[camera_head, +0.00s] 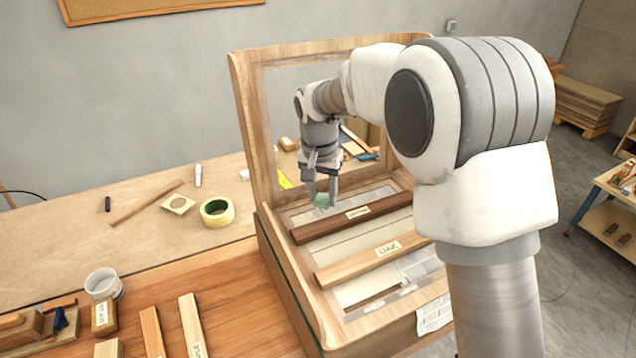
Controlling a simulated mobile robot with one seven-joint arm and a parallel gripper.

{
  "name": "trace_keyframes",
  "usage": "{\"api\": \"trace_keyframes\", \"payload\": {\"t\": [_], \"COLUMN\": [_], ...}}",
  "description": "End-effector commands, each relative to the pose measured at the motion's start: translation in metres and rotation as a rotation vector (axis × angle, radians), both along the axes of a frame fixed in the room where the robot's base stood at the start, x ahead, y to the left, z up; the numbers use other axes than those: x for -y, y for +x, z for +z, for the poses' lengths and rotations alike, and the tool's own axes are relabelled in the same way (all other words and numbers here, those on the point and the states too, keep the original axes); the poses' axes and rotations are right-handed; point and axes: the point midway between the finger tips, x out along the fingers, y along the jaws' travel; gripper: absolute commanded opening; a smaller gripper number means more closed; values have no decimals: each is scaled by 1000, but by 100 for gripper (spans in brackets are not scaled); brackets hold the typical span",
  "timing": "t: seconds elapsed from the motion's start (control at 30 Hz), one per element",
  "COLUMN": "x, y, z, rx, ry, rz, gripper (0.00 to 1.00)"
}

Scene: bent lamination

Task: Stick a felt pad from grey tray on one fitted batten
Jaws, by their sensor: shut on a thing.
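My gripper (321,192) points down over the far left part of the wooden case. It is shut on a small green piece (321,201), which looks like a felt pad. I cannot tell whether the pad touches anything below it. A dark brown batten (338,222) with a pale label lies across the case, just in front of the gripper. A light wood batten (345,267), also labelled, lies across the case nearer to me. I cannot make out a grey tray.
The case (282,262) has a raised framed panel (247,130) behind my gripper. Loose wood strips (193,325), a white cup (103,284) and a yellow tape roll (217,212) lie on the surfaces at left. My arm hides the case's right side.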

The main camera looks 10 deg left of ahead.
Motion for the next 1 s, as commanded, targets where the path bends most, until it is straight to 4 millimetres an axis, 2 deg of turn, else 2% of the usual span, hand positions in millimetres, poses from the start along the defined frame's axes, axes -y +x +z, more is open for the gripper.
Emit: {"api": "trace_keyframes", "payload": {"t": [0.27,0.8,1.0], "x": [0,0,0], "y": [0,0,0], "z": [-4,-45,-49], "rx": [-1,-1,-1], "ry": [0,0,0], "rz": [0,0,0], "gripper": [12,12,12]}}
